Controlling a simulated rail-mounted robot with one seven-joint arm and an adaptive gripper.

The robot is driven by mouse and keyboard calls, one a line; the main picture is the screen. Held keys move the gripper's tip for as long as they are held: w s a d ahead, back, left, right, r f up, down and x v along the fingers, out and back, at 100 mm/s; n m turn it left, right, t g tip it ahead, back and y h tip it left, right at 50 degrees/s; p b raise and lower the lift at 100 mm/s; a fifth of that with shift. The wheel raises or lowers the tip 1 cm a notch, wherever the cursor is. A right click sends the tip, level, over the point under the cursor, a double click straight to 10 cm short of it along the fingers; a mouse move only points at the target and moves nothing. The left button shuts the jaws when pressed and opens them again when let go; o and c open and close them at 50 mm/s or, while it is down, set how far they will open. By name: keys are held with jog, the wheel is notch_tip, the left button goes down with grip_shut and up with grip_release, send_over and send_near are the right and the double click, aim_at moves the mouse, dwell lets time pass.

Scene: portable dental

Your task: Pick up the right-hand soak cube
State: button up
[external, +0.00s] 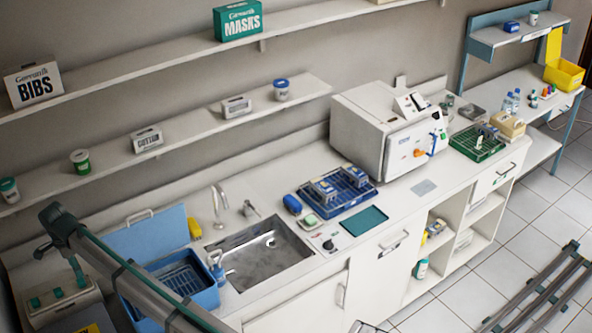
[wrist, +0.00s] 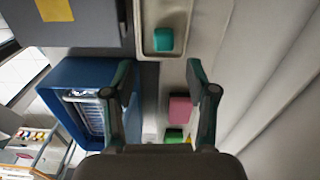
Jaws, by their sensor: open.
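A teal cube (wrist: 163,40) sits in a pale, shallow tray (wrist: 146,12) at the top of the wrist view. A pink block (wrist: 180,109) and a green block (wrist: 173,135) lie further down that view, nearer the right finger. I cannot tell for sure which of these is the right-hand soak cube. My gripper (wrist: 157,80) is open, with a wide gap between its fingers and nothing held. The teal cube shows beyond the fingertips, apart from them. In the external view my arm crosses the lower left corner, above a pale box with teal pieces (external: 57,293).
A blue tub (wrist: 60,85) with a wire rack stands left of my fingers; it also shows in the external view (external: 205,299). A grey box (wrist: 95,30) with a yellow label is beside the tray. The sink (external: 262,262) lies right of the tub.

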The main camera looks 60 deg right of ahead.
aim_at(80, 280)
jog(key=shift+w+a+f+p, duration=0.15)
jog(key=shift+f+p, duration=0.55)
jog(key=shift+f, duration=1.05)
jog(key=shift+w+d+f+p, duration=0.15)
jog(key=shift+f+p, duration=0.5)
jog(key=shift+f, duration=1.1)
jog(key=shift+a, duration=0.1)
jog(key=c, duration=0.9)
